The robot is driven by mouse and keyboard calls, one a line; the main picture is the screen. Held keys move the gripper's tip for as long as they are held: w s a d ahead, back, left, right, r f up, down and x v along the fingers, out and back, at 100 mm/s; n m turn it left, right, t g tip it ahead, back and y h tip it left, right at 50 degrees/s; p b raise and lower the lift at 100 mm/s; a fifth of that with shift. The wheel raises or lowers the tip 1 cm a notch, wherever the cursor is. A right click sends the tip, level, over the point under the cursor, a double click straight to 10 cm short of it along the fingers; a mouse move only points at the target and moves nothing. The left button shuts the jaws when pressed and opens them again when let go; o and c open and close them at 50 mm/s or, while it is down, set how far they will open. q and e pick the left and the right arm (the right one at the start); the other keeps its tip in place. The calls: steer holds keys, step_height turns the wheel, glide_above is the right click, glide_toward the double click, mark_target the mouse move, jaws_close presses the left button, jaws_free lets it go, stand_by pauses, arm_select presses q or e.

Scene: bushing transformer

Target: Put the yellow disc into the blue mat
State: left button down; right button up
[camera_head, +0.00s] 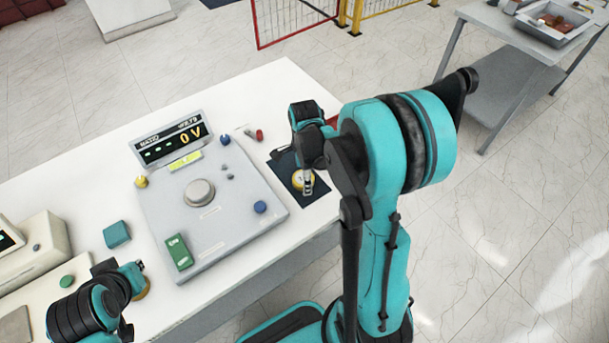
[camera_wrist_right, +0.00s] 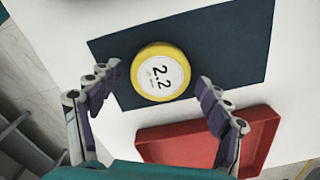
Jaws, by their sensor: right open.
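In the head view the disc (camera_head: 298,182) is partly hidden by my right gripper (camera_head: 307,186), and the mat (camera_head: 284,164) lies at the table's right end. My right gripper (camera_wrist_right: 156,78) is open, with one finger on each side of the disc and gaps between. My left gripper (camera_head: 132,270) is at the lower left, away from the mat; its fingers are not clear.
A red tray (camera_wrist_right: 180,142) stands beside the mat in the right wrist view. A teal block (camera_head: 117,234) lies left of the panel.

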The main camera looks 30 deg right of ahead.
steer(key=shift+r, duration=0.35)
step_height(320, 180, up, 11)
steer(key=p, duration=0.4)
steer(key=s+a+r+n+t, duration=0.3)
steer(key=s+a+n, duration=0.2)
steer(key=n, duration=0.6)
steer(key=s+a+r+n+t, duration=0.3)
steer(key=a+n, duration=0.3)
steer(key=n, duration=0.5)
steer(key=shift+s+n+t, duration=0.3)
steer(key=shift+s+t, duration=0.3)
steer(key=shift+s, duration=0.3)
steer(key=shift+f, duration=0.1)
step_height(320, 180, down, 6)
steer(key=b, duration=0.7)
steer(key=shift+f, duration=0.25)
